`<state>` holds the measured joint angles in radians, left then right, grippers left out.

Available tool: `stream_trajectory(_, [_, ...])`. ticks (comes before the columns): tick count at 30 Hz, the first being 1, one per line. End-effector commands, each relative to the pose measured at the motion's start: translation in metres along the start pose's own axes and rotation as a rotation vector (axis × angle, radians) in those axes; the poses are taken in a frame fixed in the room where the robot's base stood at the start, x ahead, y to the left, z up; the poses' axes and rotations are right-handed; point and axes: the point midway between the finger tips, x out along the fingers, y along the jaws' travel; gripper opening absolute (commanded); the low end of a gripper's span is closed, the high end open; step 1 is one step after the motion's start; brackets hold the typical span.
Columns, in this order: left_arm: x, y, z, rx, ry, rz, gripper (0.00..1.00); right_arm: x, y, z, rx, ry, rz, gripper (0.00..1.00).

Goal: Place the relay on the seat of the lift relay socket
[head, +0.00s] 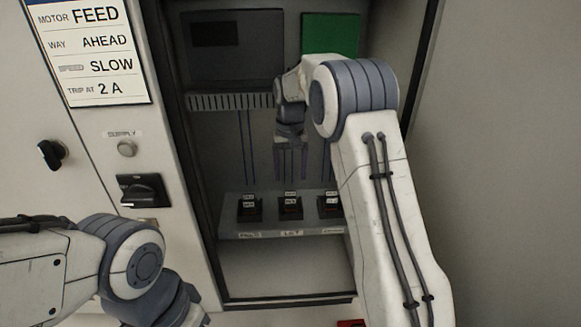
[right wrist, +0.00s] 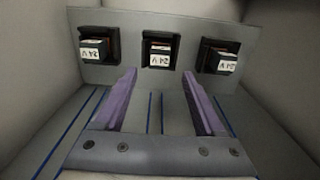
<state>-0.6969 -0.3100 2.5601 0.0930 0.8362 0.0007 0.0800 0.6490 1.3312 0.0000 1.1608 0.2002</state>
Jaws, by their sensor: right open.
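Three dark sockets sit in a row on a grey ledge (head: 235,225) inside the cabinet. The middle one, over a label that seems to read LIFT, is the lift relay socket (head: 290,212); it also shows in the right wrist view (right wrist: 174,40). A dark block with a white 24V label, the relay (right wrist: 160,57), shows at this socket; I cannot tell whether it is fully seated. My right gripper (head: 291,178) hangs fingers down above the middle socket. In the right wrist view its fingers (right wrist: 159,73) are apart and empty, short of the relay. My left gripper is out of view.
Similar labelled blocks show at the left socket (head: 249,209) and right socket (head: 329,207). A slotted grey duct (head: 230,101) crosses the cabinet above. Cabinet walls close in on both sides. A red thing (head: 350,323) shows at the bottom edge.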

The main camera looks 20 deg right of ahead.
Motion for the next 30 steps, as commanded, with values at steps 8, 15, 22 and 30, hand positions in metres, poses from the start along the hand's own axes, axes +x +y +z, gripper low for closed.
stream_trajectory(8, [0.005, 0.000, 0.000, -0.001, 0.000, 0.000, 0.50, -0.031, 0.000, 0.000, 0.000, 0.001, 0.000, 0.72])
stream_trajectory(15, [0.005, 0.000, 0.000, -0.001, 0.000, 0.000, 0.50, -0.036, -0.011, 0.010, -0.028, 0.000, -0.003, 0.72])
stream_trajectory(22, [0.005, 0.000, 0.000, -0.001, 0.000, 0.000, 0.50, -0.055, -0.087, 0.118, -0.293, 0.011, -0.030, 0.72])
stream_trajectory(30, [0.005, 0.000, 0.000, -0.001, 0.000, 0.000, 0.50, -0.041, -0.109, 0.305, -0.689, 0.019, -0.072, 0.72])
